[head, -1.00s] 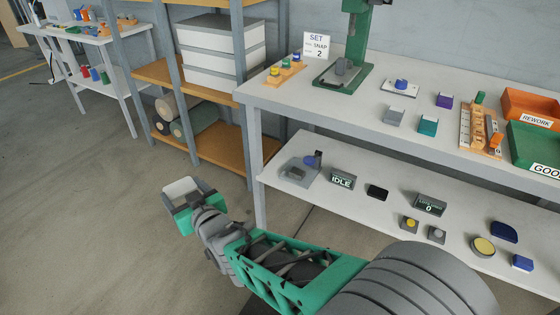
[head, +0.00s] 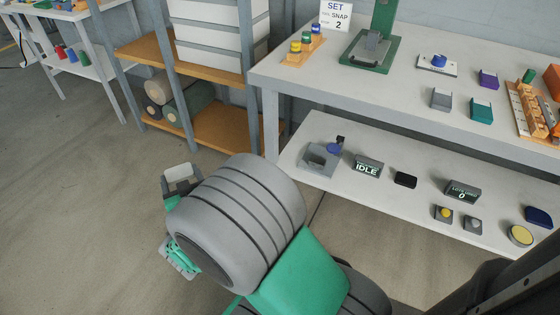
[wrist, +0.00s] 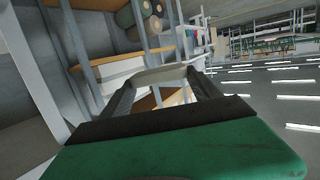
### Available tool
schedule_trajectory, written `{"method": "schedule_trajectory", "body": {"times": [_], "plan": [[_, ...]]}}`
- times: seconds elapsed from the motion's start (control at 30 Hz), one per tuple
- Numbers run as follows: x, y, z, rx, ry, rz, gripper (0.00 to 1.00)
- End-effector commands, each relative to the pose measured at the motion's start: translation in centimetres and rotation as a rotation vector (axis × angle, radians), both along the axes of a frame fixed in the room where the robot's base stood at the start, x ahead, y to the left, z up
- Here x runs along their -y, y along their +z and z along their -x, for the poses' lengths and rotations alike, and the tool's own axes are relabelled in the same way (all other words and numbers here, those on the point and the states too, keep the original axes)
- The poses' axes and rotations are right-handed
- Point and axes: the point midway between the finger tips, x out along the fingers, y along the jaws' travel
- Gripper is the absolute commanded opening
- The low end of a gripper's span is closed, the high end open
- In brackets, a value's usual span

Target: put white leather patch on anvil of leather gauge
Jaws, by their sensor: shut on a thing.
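The white leather patch (head: 178,171) is pale and thin, held out over open floor at the left of the head view. My gripper (head: 182,182) is shut on it, partly hidden behind my own arm. In the wrist view the patch (wrist: 162,75) spans between the two dark fingers of my gripper (wrist: 163,88). A small grey device with a blue part (head: 320,156), seemingly the leather gauge, stands on the lower shelf at its left end. The patch is well left of it and apart from it. Its anvil is too small to make out clearly.
An IDLE display (head: 367,167) and a black block (head: 405,180) stand right of the device. The upper bench (head: 400,65) overhangs the lower shelf (head: 385,205). A bench leg (head: 270,125) and a shelving rack (head: 215,120) stand left. The floor is clear.

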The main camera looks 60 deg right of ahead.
Motion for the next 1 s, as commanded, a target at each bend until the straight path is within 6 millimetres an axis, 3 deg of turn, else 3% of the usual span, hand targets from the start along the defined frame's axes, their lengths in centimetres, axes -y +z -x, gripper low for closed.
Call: {"method": "schedule_trajectory", "body": {"times": [0.03,0.1,0.3,0.4,0.53,0.63,0.77,1.0], "plan": [[2.5,-3.0,1.3,-0.014,-0.081,0.003,0.33],[6.6,-5.5,3.6,-0.013,-0.218,0.005,0.33],[16.9,-10.7,12.8,-0.008,-0.615,0.004,0.33],[20.3,-11.8,17.4,-0.002,-0.775,0.002,0.33],[22.7,-12.2,21.7,0.001,-0.906,0.001,0.33],[23.5,-12.1,23.3,0.003,-0.952,0.0,0.33],[25.7,-12.0,23.5,0.004,-0.969,-0.002,0.33],[33.1,-11.9,22.4,0.006,-0.967,-0.001,0.33]]}}
